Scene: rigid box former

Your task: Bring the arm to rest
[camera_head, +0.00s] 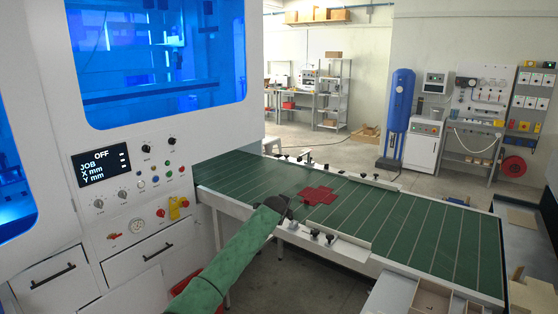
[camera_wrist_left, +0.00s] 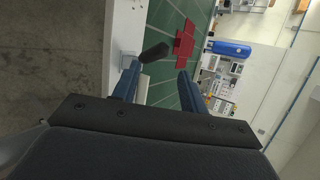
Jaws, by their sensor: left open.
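My left arm in a green sleeve reaches up from the bottom of the head view. Its gripper (camera_head: 279,205) is at the near edge of the green conveyor (camera_head: 420,232), small and dark there. In the left wrist view my left gripper (camera_wrist_left: 158,82) has its two blue fingers apart, with nothing held between them. A flat red cross-shaped piece (camera_head: 320,195) lies on the conveyor just beyond the gripper, apart from it. It also shows in the left wrist view (camera_wrist_left: 185,42), above the fingers. My right gripper is not in view.
The white machine (camera_head: 150,130) with blue windows and a control panel reading OFF stands at left. Black-knobbed clamps (camera_head: 328,237) line the conveyor's near rail. An open tray (camera_head: 432,300) is at lower right. A blue tank (camera_head: 399,112) and shelves stand behind.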

